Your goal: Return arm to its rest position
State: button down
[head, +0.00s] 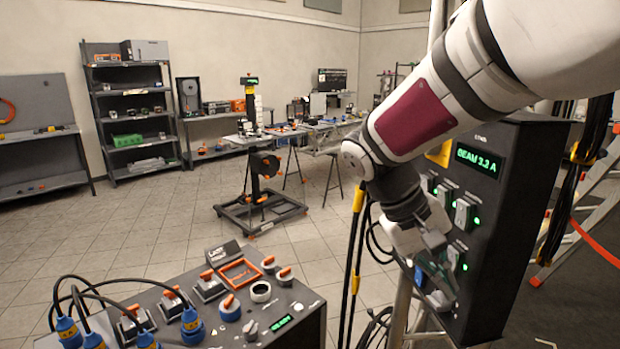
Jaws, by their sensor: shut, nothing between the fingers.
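My arm comes in from the upper right of the head view, white with a dark red panel. My gripper (440,283) is at its lower end, in front of the dark upright panel (508,240). The gripper is shut and empty. Whether its fingers touch the panel or stand just off it, I cannot tell. My arm and gripper hide the panel's left part.
A dark console (310,322) with orange switches, knobs and blue plugs stands at the lower left. Black and yellow cables (352,265) hang left of the gripper. A ladder (600,190) stands at right. A dark shelf (128,105) is at the back.

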jog(key=s+a+r+t+y, duration=0.1)
jog(key=s+t+y, duration=0.4)
jog(key=s, duration=1.2)
jog(key=shift+a+r+m+t+y, duration=0.3)
jog(key=shift+r+y, duration=0.3)
dwell(0.5)
